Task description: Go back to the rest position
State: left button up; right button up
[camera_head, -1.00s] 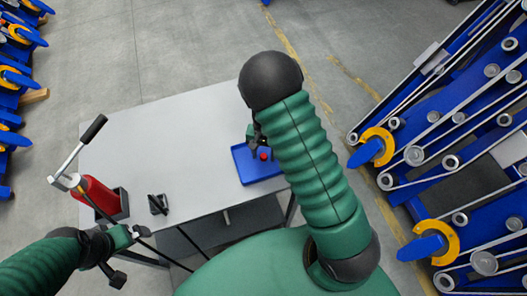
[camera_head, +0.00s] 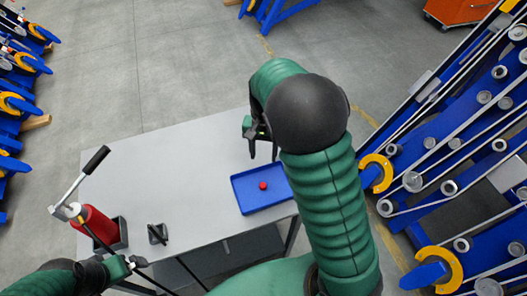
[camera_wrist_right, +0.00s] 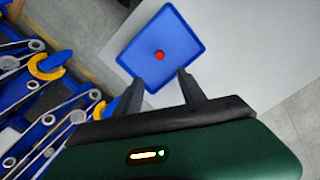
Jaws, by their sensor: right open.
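My right gripper (camera_head: 263,154) is open and empty, above the far edge of the blue tray on the grey table. In the right wrist view its two fingers (camera_wrist_right: 159,80) stand apart with nothing between them. The blue tray (camera_head: 246,204) holds a small red round object (camera_head: 263,186); the tray (camera_wrist_right: 182,33) and the red object (camera_wrist_right: 159,55) also show in the right wrist view. My left gripper (camera_head: 132,268) is at the lower left, near the table's front edge; its finger opening is not clear.
The grey table (camera_head: 165,160) has a red bottle-like tool with a lever (camera_head: 97,225) and a small black stand (camera_head: 157,234) at its left. Blue harvester frames with belts and pulleys (camera_head: 455,160) stand close on the right. Other blue machines (camera_head: 20,90) line the far left.

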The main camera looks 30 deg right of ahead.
dwell(0.3)
jog(key=s+a+n+t, duration=0.3)
jog(key=s+a+n, duration=0.5)
jog(key=s, duration=0.2)
jog(key=shift+a+f+n+h, duration=0.2)
jog(key=shift+f+n+h, duration=0.1)
jog(key=shift+f+n, duration=0.1)
jog(key=shift+s, duration=0.2)
jog(key=shift+w, duration=0.1)
